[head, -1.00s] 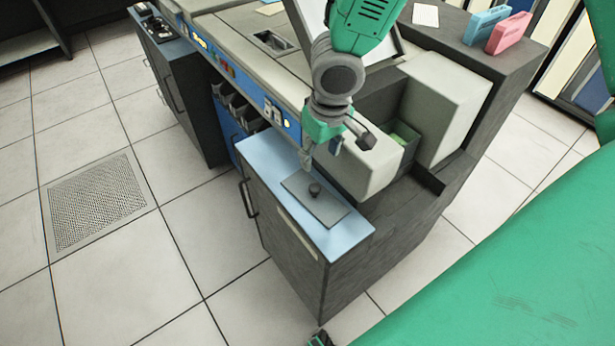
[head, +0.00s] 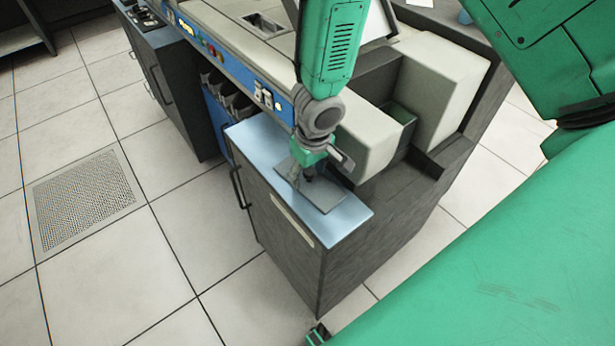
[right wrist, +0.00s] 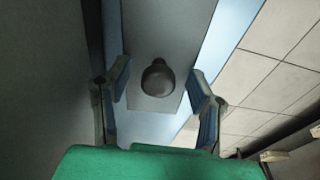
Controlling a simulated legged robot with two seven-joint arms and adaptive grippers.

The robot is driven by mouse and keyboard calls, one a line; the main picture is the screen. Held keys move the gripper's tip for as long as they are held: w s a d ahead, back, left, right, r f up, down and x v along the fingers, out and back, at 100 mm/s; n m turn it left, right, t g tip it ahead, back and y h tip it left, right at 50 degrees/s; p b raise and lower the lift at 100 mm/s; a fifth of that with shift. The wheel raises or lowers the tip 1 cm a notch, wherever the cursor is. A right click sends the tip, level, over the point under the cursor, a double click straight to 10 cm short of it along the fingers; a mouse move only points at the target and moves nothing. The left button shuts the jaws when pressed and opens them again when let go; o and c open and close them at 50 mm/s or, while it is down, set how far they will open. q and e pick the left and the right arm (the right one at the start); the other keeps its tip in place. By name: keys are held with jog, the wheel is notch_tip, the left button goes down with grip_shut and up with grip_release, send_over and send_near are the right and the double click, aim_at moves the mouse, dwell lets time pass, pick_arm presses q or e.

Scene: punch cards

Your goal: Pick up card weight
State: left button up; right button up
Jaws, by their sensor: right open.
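The card weight (head: 326,197) is a flat grey plate with a dark round knob. It lies on the light blue top of a cabinet, and my right gripper partly covers it in the head view. My right gripper (head: 308,172) points down over the plate, at the knob. In the right wrist view, the knob (right wrist: 158,78) sits between the two spread fingers, with a gap on each side. The gripper is open and holds nothing. My left gripper is not clearly in view.
The cabinet (head: 290,235) has a narrow blue top with bare room around the plate. A pale machine block (head: 367,143) stands close beside the gripper on the right. A blue control panel (head: 270,97) runs behind. The tiled floor at left is clear.

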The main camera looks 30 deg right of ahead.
jog(key=shift+f, duration=0.1)
jog(key=shift+d, duration=0.15)
grip_shut()
